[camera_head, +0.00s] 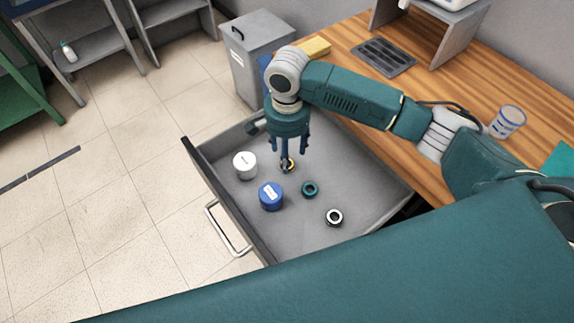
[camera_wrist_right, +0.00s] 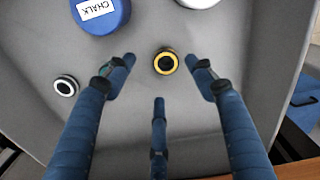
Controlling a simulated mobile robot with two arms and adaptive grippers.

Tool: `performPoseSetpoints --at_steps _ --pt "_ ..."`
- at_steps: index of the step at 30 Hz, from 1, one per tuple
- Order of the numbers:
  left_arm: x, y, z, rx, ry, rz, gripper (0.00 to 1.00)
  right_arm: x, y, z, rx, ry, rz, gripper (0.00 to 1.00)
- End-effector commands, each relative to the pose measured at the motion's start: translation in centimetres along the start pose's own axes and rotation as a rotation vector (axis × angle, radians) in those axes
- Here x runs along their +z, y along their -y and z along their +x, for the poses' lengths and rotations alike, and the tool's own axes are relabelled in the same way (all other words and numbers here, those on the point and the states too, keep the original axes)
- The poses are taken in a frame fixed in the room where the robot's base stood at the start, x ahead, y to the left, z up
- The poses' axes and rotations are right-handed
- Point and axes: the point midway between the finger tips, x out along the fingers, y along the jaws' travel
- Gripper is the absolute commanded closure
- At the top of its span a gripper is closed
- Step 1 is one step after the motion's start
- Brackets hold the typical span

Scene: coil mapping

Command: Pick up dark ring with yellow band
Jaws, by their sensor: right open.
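The dark ring with yellow band (camera_head: 291,165) lies on the floor of the open drawer, partly hidden by my gripper in the head view. It shows fully in the right wrist view (camera_wrist_right: 157,62), beyond and between the spread fingers. My right gripper (camera_head: 287,158) points down over the drawer, open and empty, above the ring. Its fingers (camera_wrist_right: 165,90) also show in the right wrist view, apart from the ring. My left gripper is not in view.
The grey drawer (camera_head: 370,172) also holds a blue chalk can (camera_head: 271,199), a white can (camera_head: 245,168), a teal ring (camera_head: 303,190) and a dark ring with white (camera_head: 334,224). Its walls surround the gripper. The wooden desk (camera_head: 480,90) stands at the right.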

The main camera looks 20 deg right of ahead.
Motion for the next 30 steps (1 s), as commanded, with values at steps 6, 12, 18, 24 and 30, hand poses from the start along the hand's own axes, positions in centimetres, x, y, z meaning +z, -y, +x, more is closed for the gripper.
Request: performPoseSetpoints --at_steps 6,12,18,24,30 --pt "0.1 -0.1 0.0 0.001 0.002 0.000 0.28 -0.1 0.2 1.8 0.001 -0.001 -0.001 0.45" --pt "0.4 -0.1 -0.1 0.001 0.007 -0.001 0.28 -0.4 0.6 4.8 0.002 -0.001 0.000 0.45" --pt "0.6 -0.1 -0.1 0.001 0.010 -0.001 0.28 -0.4 0.7 6.0 -0.001 -0.001 -0.001 0.45" --pt "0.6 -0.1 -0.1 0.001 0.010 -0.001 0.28 -0.3 0.7 6.0 -0.001 -0.001 -0.002 0.51" --pt "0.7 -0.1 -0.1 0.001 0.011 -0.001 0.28 -0.3 0.7 6.0 -0.001 -0.001 -0.002 0.91"
